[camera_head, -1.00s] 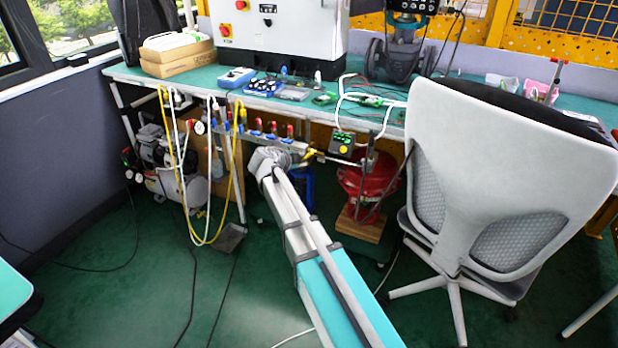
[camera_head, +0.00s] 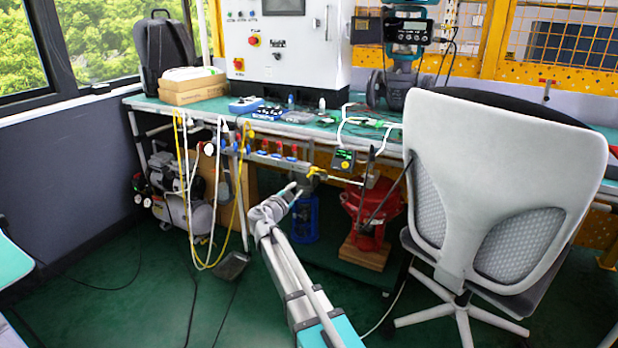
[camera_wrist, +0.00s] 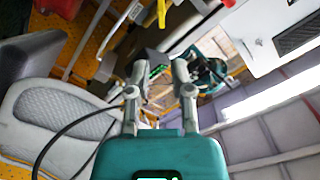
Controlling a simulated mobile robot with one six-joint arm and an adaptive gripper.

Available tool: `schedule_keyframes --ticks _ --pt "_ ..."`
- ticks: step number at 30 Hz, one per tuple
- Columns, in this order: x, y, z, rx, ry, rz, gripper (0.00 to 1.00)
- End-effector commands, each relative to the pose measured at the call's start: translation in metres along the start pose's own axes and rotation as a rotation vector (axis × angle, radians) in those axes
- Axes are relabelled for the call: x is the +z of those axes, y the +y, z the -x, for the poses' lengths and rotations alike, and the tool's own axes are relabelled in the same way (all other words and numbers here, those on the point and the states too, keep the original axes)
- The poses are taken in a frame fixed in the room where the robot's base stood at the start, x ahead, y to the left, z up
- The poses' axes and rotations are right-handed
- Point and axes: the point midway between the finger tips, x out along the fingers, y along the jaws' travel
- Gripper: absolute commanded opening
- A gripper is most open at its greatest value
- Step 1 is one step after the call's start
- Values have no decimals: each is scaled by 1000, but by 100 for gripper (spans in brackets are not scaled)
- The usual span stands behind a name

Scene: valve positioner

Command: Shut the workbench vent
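Under the bench's front edge runs a grey air manifold (camera_head: 268,157) with several red and blue valve handles. At its right end is a small yellow handle (camera_head: 317,172), with a thin rod running right from it. Nothing I can read marks which of these is the vent. My gripper (camera_head: 297,188) is below and left of the yellow handle, apart from it. In the wrist view my gripper (camera_wrist: 159,68) has its two fingers spread with a clear gap. The dark positioner box (camera_wrist: 155,64) with a green display shows beyond the gap.
A red valve body (camera_head: 372,212) stands on a wooden block right of my gripper. A grey office chair (camera_head: 490,180) fills the right. Yellow and white hoses (camera_head: 197,215) hang at left, by a compressor (camera_head: 172,190). The green floor at left front is mostly clear.

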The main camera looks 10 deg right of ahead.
Motion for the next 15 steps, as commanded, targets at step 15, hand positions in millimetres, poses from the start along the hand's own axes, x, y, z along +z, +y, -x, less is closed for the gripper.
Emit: schedule_keyframes --ticks 15 --pt "6 -6 -18 -6 -8 -1 29"
